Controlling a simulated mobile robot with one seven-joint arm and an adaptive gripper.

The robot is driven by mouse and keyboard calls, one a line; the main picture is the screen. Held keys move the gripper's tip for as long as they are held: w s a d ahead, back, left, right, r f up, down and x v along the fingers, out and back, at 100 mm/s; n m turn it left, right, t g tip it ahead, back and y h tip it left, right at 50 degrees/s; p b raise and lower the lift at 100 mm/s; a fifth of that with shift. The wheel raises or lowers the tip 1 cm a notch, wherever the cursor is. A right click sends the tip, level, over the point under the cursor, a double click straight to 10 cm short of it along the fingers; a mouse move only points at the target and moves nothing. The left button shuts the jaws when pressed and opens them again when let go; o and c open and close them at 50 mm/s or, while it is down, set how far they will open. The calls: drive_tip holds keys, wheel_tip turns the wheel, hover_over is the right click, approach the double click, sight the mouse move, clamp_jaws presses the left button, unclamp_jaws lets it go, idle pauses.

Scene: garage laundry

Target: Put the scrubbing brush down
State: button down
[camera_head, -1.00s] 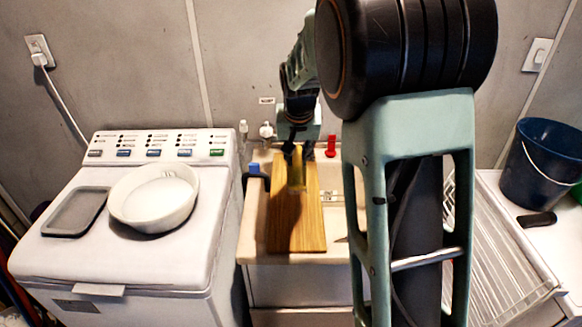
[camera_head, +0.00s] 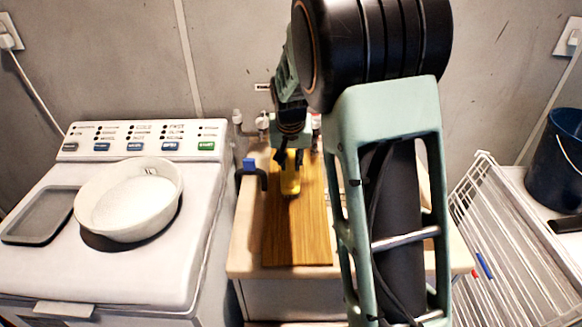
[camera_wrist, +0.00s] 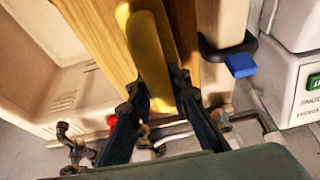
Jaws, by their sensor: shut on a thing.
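The yellow scrubbing brush (camera_head: 290,184) is in my gripper (camera_head: 290,155), over the wooden board (camera_head: 300,238) in the head view. In the wrist view the brush (camera_wrist: 148,48) points away from my gripper (camera_wrist: 157,92), whose two dark fingers are shut on its near end. The board (camera_wrist: 188,28) lies behind the brush there. I cannot tell whether the brush touches the board or hangs just above it. The brush's bristles cannot be made out.
The board lies across a pale sink (camera_head: 246,235) with taps behind it. A blue-ended clamp-like item (camera_head: 250,166) sits at its left. A washing machine (camera_head: 150,270) with a white bowl (camera_head: 130,200) stands left. A drying rack (camera_head: 500,240) and dark blue bucket (camera_head: 558,160) are right.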

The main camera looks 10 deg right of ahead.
drive_tip(key=shift+f, duration=0.15)
drive_tip(key=shift+f, duration=0.2)
drive_tip(key=c, duration=1.8)
unclamp_jaws()
drive_tip(key=shift+r, duration=0.15)
drive_tip(key=shift+r, duration=0.3)
drive_tip(key=v, duration=1.1)
drive_tip(key=shift+s+a+r, duration=0.1)
drive_tip(key=shift+s+r, duration=0.1)
drive_tip(key=shift+s, duration=0.05)
